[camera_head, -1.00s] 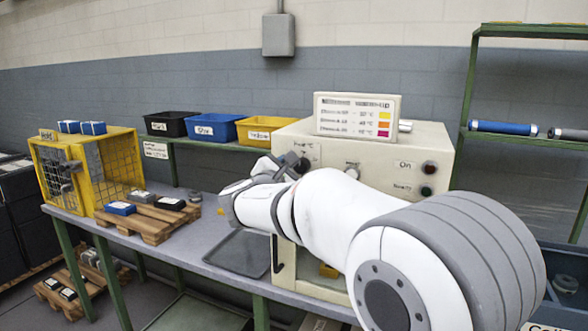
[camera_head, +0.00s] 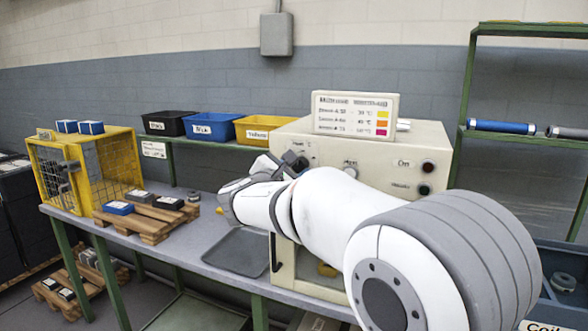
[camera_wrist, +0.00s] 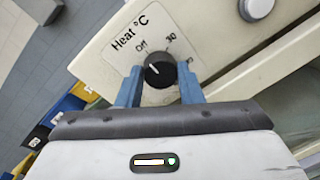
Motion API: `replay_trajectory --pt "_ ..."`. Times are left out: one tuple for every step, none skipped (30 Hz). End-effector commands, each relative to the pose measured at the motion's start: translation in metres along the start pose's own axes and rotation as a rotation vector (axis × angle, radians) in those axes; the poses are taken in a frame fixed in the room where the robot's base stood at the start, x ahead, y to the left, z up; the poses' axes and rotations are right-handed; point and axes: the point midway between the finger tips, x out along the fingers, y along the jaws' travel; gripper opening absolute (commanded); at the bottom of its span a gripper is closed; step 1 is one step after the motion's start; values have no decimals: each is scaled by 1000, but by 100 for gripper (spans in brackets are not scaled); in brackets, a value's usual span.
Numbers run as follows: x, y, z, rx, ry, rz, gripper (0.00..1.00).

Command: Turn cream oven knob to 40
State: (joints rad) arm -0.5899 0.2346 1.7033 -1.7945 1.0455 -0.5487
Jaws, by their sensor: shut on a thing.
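The cream oven (camera_head: 287,140) stands on the bench behind my arm. In the wrist view its black heat knob (camera_wrist: 160,72) sits on the cream panel (camera_wrist: 110,62) marked "Heat °C", with "Off", "30" and a partly hidden further mark around it. The knob's short white line points to the upper left, toward the "Off" side. My gripper (camera_wrist: 160,78) has one blue finger on each side of the knob and is shut on it. In the head view my gripper (camera_head: 290,162) is at the oven's front panel and covers the knob.
A second knob (camera_head: 350,170) and On and Ready lamps (camera_head: 427,168) are to the right on the panel. A sign (camera_head: 350,115) stands on the oven. A grey tray (camera_head: 237,252), a pallet (camera_head: 150,220) and a yellow cage (camera_head: 85,170) are to the left.

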Motion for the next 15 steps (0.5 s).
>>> replay_trajectory --pt "0 0 0 9 1 4 10" --pt "0 0 -1 15 2 4 10" --pt "0 0 -1 27 3 4 10" --pt "0 0 -1 37 3 4 10" --pt "0 -1 -2 50 4 3 10" --pt "0 -1 -2 68 6 2 10" --pt "0 -2 -3 84 7 2 10" --pt "0 -2 -3 102 7 2 10" --pt "0 -2 -3 128 8 1 10" --pt "0 -2 -4 149 9 0 10" --pt "0 -3 -4 172 11 -1 10" --pt "0 -3 -4 206 12 -2 10" --pt "0 -3 -4 231 13 -3 10" --pt "0 -3 -4 258 15 -4 10" --pt "0 -3 -4 295 16 -5 10"
